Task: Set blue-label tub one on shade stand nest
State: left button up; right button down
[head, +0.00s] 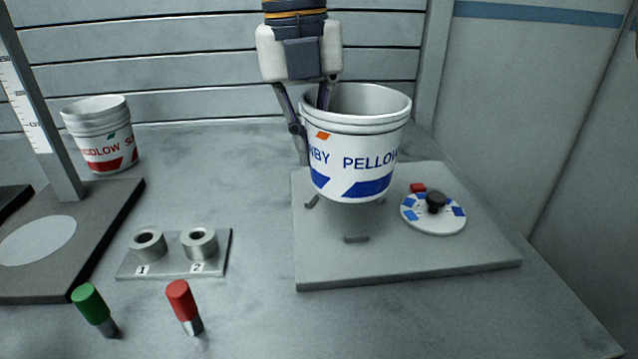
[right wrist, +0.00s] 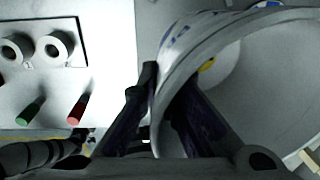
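The blue-label tub (head: 356,150) is white with blue lettering and an orange mark; its open rim faces up. My right gripper (head: 312,125) is shut on the tub's left wall, one finger outside and one inside. In the right wrist view, the gripper (right wrist: 160,95) straddles the tub's rim (right wrist: 190,45). The tub is over the grey stand plate (head: 440,265), where small dark nest blocks (head: 356,239) show below it. It appears held just above them; contact at the back is hidden. My left gripper is not in view.
A red-label tub (head: 103,140) stands at the back left. A round dial with a black knob (head: 435,203) sits right of the held tub. A two-socket plate (head: 180,265), green peg (head: 95,308) and red peg (head: 183,305) are front left, near a scaled post (head: 40,110).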

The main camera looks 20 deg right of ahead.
jog(key=w+f, duration=0.1)
jog(key=f, duration=0.1)
jog(key=w+d+f, duration=0.1)
jog(key=f, duration=0.2)
jog(key=w+d+f, duration=0.1)
jog(key=f, duration=0.1)
jog(key=shift+w+f+b, duration=0.25)
jog(key=shift+b, duration=0.05)
jog(key=shift+a+f, duration=0.1)
jog(key=shift+f, duration=0.3)
jog(key=c, duration=1.8)
grip_release()
jog(key=shift+f, duration=0.1)
notch_tip(320, 180, up, 12)
jog(key=a, duration=0.1)
jog(key=shift+w, duration=0.15)
